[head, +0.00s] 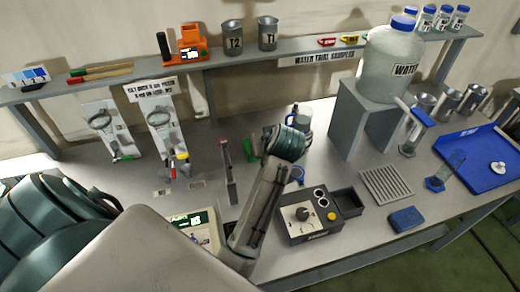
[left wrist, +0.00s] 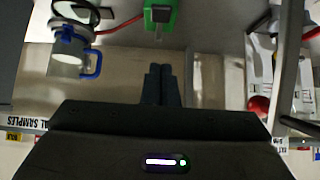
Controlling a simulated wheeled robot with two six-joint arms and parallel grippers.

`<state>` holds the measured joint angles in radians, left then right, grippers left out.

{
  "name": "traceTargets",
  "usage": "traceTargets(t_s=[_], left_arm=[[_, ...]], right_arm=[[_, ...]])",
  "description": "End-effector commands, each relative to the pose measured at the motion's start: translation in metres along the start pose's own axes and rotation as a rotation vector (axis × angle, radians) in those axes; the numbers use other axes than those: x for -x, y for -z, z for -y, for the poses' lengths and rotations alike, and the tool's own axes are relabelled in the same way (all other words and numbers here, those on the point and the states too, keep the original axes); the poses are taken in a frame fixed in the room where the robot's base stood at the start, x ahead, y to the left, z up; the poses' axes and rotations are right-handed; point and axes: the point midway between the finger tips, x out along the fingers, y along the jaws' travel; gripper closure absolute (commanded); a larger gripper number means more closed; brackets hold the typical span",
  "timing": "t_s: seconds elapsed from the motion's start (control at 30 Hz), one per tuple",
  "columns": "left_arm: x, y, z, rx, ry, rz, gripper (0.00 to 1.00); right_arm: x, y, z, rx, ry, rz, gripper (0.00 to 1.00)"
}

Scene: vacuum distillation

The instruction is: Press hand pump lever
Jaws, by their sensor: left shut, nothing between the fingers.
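A green device with a red line, which looks like the hand pump (left wrist: 160,17), is at the top of the left wrist view. A thin pale rod points from it toward my fingers; I cannot tell whether this is the lever. Part of the green body (head: 250,150) also shows in the head view, just left of my wrist. My left gripper (left wrist: 163,72) is shut and empty, with its fingertips below the green device and a visible gap between them. In the head view my arm hides the left fingers. My right gripper is in neither view.
A clear vessel with a blue handle (left wrist: 70,50) stands left of my fingers in the wrist view. A red ball (left wrist: 258,105) is to the right. In the head view a red-topped post (head: 226,165) stands left of my arm and a control box (head: 318,215) right of it.

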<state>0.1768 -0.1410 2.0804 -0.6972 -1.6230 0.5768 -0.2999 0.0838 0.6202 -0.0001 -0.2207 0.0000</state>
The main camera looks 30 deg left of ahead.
Motion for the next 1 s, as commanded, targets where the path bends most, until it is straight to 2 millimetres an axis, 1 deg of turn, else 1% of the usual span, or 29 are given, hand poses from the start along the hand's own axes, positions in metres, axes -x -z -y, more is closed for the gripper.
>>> traceTargets(t_s=[0.1, 0.17, 0.4, 0.53, 0.7, 1.0], left_arm=[[-0.02, 0.004, 0.002, -0.007, 0.006, -0.002, 1.0], [-0.034, 0.004, 0.003, -0.006, 0.007, 0.0, 1.0], [-0.084, 0.003, 0.002, -0.004, 0.005, 0.002, 1.0], [-0.097, -0.014, 0.001, -0.002, 0.003, 0.004, 1.0], [-0.109, -0.025, 0.001, -0.001, 0.002, 0.002, 1.0], [-0.112, -0.029, 0.001, 0.0, 0.001, 0.001, 1.0]], right_arm=[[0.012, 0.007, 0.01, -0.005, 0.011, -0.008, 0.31], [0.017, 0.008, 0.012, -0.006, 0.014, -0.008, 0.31], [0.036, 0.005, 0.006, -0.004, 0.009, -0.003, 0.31], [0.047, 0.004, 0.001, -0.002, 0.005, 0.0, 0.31], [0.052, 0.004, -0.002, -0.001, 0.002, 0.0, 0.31], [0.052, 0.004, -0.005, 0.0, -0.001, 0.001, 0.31]])
